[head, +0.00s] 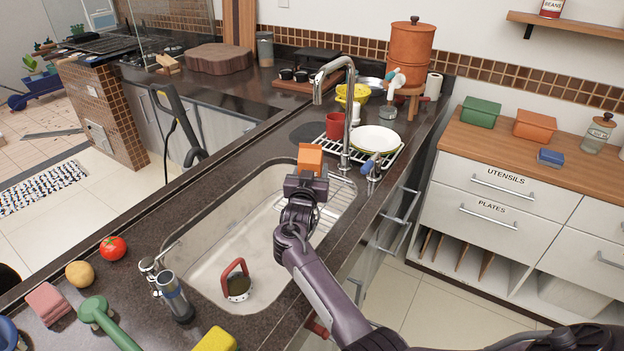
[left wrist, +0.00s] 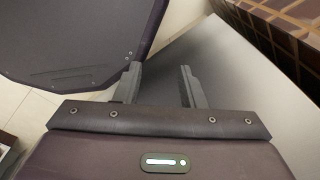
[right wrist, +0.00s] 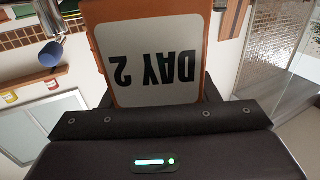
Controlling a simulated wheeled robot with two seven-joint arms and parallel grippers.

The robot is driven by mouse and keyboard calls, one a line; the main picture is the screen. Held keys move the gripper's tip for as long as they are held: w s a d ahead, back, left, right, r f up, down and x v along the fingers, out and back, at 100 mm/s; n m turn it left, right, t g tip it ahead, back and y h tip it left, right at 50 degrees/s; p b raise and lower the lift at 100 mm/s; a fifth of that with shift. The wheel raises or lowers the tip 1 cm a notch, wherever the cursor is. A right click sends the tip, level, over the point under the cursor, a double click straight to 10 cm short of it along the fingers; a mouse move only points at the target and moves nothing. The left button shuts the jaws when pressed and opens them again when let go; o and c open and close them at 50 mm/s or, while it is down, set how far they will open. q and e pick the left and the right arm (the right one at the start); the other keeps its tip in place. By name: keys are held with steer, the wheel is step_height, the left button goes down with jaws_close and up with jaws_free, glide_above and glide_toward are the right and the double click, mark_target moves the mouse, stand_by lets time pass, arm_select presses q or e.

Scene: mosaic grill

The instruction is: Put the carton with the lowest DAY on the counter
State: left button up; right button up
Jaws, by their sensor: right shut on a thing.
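My right gripper (head: 305,178) is shut on an orange carton (head: 310,158) and holds it up over the far end of the sink in the head view. In the right wrist view the carton (right wrist: 98,45) shows a pale label reading "DAY 2", upside down, between the fingers. The dark stone counter (head: 215,165) runs around the sink. My left gripper (left wrist: 158,85) is open and empty in the left wrist view, and it is out of the head view. No other DAY label is readable.
The tall faucet (head: 348,115) and dish rack with a white plate (head: 376,139) stand just beyond the carton. A tomato (head: 113,248) and sponges lie at front left. Bare counter shows left of the sink.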

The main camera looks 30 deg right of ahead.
steer(key=shift+f, duration=1.35)
steer(key=shift+f, duration=0.15)
steer(key=o, duration=1.3)
steer(key=shift+f, duration=0.1)
steer(key=shift+o, duration=0.5)
